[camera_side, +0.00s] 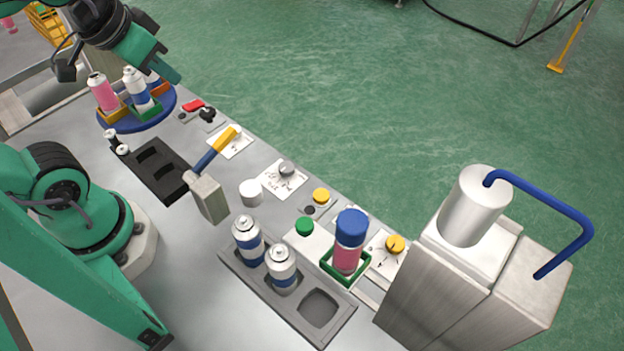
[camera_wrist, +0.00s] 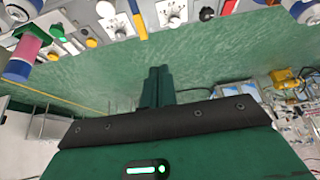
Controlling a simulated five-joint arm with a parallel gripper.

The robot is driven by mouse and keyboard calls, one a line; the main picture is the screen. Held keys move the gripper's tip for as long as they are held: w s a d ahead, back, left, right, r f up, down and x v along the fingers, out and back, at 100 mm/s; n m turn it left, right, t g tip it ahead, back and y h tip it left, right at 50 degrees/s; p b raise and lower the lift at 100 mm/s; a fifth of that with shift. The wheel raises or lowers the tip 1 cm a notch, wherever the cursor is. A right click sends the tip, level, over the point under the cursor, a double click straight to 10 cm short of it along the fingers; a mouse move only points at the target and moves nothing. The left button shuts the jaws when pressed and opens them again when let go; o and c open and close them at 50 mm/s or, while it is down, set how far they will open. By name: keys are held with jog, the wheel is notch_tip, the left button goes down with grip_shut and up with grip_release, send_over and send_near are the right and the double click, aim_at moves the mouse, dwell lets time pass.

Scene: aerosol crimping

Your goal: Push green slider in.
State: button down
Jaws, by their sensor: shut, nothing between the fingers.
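The green slider's round green knob (camera_side: 304,226) sits on a pale strip that runs toward a green square holder (camera_side: 330,269). A pink can with a blue cap (camera_side: 349,238) stands upright in that holder, in front of the metal crimping machine (camera_side: 440,270). The wrist view shows the green knob (camera_wrist: 57,30) and the pink and blue can (camera_wrist: 27,46) at upper left. My gripper (camera_side: 172,72) is high at the upper left of the side view, over the turntable area and well away from the slider. Its fingers (camera_wrist: 158,72) are shut and empty.
A blue turntable (camera_side: 124,125) holds several cans. A grey tray (camera_side: 328,332) holds two white and blue cans. A lever with a yellow handle (camera_side: 225,138), a white cap (camera_side: 251,192) and yellow knobs (camera_side: 321,195) stand between. Green floor lies beyond the table.

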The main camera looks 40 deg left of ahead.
jog(key=c, duration=2.1)
grip_release()
jog(key=o, duration=0.7)
jog(key=shift+w+d, duration=0.1)
jog(key=o, duration=0.3)
jog(key=shift+w+d+m, duration=0.15)
jog(key=shift+d+m, duration=0.05)
jog(key=shift+m, duration=0.1)
jog(key=w+d+f+m+g, duration=0.1)
jog(key=d+f+m, duration=0.3)
jog(key=d, duration=0.4)
jog(key=w+d+f+m+g, duration=0.1)
jog(key=d+f+m+g, duration=0.1)
jog(key=d+f+m, duration=0.2)
jog(key=w+d+f+m+g, duration=0.1)
jog(key=d+f+m, duration=0.3)
jog(key=d+m, duration=0.5)
jog(key=shift+w+d+g, duration=0.2)
jog(key=shift+d+g, duration=0.5)
jog(key=shift+d, duration=1.1)
jog(key=shift+s+d+f, duration=0.15)
jog(key=shift+d+f, duration=0.1)
jog(key=shift+d, duration=0.1)
jog(key=shift+f, duration=0.15)
